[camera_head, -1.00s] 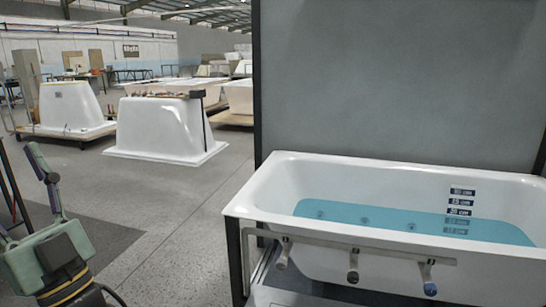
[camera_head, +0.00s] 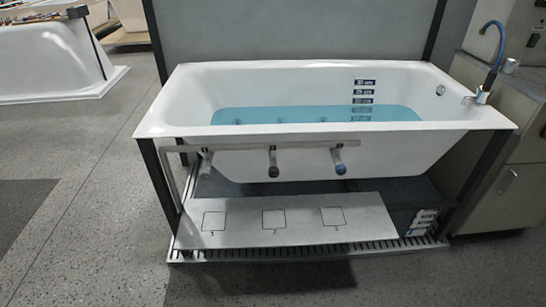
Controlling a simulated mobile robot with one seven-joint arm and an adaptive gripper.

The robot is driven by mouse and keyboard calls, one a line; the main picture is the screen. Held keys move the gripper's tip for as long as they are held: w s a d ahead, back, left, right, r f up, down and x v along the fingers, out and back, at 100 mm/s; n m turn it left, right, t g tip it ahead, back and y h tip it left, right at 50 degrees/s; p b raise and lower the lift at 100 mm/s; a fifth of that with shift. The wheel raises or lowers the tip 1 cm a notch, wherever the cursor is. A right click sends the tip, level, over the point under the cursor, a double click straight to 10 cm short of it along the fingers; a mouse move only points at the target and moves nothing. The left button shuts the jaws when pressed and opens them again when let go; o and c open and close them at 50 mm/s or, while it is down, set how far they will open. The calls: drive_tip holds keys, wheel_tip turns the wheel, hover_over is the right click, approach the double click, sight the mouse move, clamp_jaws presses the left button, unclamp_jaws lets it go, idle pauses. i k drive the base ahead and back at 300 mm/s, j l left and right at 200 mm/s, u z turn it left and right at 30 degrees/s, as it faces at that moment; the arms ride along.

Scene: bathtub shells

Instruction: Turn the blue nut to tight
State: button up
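The blue nut (camera_head: 341,169) shows as a small blue end on the right-hand stub of a pale horizontal pipe (camera_head: 250,148) along the tub's front. It is too small to tell how tight it is. The middle stub (camera_head: 273,170) has a dark end and the left stub (camera_head: 205,170) a greyish one. The white bathtub (camera_head: 150,127) stands behind the pipe with blue water (camera_head: 300,113) in it. My gripper is not in this view.
Below the pipe a light panel (camera_head: 250,222) carries three outlined squares, over a slatted metal grate (camera_head: 290,250). A cabinet (camera_head: 510,185) with a blue-hosed tap (camera_head: 490,60) stands at the right. The grey floor (camera_head: 90,230) is clear at front left.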

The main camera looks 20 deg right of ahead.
sight(340, 169)
drive_tip(key=i+j+z, duration=0.2)
drive_tip(key=z, duration=0.95)
